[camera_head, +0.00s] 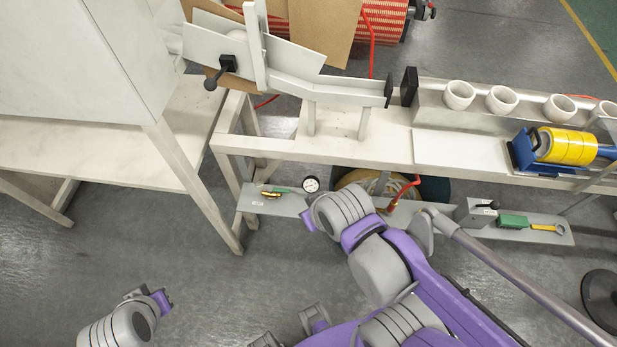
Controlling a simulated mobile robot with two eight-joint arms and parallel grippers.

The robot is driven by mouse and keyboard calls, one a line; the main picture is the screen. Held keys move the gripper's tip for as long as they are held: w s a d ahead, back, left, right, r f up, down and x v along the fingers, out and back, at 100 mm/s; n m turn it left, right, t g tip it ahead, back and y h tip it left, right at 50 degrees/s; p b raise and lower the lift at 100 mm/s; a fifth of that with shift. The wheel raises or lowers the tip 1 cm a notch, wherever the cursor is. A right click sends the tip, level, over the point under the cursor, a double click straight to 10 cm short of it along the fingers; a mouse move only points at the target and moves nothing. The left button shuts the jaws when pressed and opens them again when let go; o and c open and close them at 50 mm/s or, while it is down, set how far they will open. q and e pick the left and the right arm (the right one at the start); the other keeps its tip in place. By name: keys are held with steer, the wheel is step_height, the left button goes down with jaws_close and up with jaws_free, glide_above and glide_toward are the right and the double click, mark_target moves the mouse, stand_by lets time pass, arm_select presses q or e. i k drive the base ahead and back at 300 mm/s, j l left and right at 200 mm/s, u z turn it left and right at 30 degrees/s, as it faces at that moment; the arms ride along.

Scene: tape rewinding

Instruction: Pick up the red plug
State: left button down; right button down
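A red hose with a red end, which looks like the red plug (393,205), is by the low grey shelf (430,214) under the bench. My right arm reaches over this shelf. Its wrist is just left of the plug, with a visible gap between them. A purple part of my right gripper (307,221) shows at the shelf's front edge; its fingers are mostly hidden behind the wrist. My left gripper (162,301) is at the lower left over the bare floor, far from the plug. Its fingers are not clear either.
The low shelf also holds a pressure gauge (310,185), small tools at left, and a grey box (475,212), a green item (512,221) and a yellow wrench (546,228) at right. The white bench (375,150) overhangs it.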

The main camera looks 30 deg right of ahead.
mark_target(391, 207)
steer(key=z, duration=2.15)
